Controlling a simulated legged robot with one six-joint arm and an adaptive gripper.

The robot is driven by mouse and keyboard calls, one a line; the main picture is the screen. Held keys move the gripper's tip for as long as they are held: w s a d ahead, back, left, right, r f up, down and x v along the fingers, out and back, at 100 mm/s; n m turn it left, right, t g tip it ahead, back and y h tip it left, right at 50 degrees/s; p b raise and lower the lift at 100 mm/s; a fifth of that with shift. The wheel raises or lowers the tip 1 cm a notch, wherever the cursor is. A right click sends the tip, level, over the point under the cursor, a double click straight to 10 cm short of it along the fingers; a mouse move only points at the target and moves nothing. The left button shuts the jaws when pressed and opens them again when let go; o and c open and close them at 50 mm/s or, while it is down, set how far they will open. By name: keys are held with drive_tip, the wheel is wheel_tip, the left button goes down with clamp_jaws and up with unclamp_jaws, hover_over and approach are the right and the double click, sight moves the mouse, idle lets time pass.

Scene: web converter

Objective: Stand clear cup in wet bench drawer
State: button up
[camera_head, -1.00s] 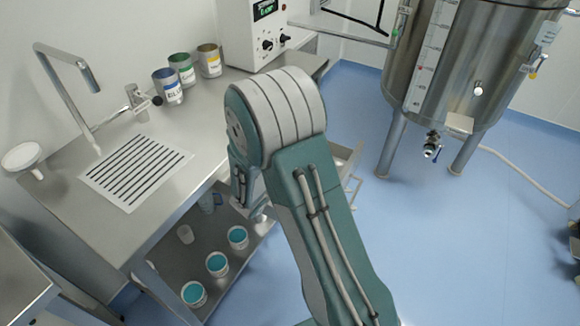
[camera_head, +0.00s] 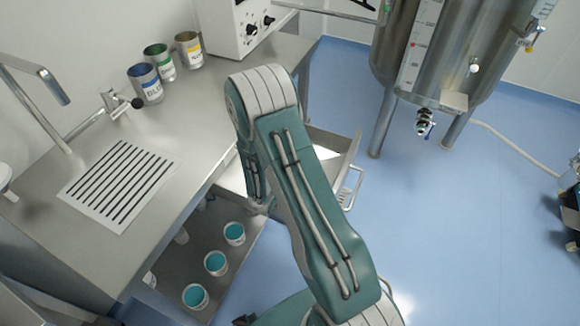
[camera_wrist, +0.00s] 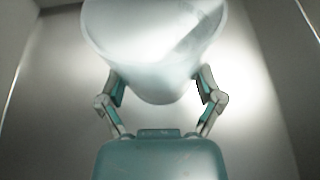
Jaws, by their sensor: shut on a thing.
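The clear cup (camera_wrist: 155,40) looks translucent and fills the top middle of the wrist view. My gripper (camera_wrist: 161,84) is shut on it, one finger at each side. Grey walls and a pale grey surface surround it there; I cannot tell whether the cup touches that surface. In the head view, the wet bench drawer (camera_head: 338,143) is pulled out beneath the bench's right part, its handle facing the floor side. My arm covers the drawer's left part and hides the cup.
White cups of teal liquid (camera_head: 215,263) stand on the lower shelf. The bench top (camera_head: 207,105) holds a slotted white plate (camera_head: 120,185), a tap, labelled metal cups (camera_head: 188,50) and a control box (camera_head: 235,25).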

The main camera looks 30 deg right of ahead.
drive_tip(key=shift+f, duration=0.55)
drive_tip(key=o, duration=1)
drive_tip(key=shift+s, duration=0.1)
drive_tip(key=shift+f, duration=0.1)
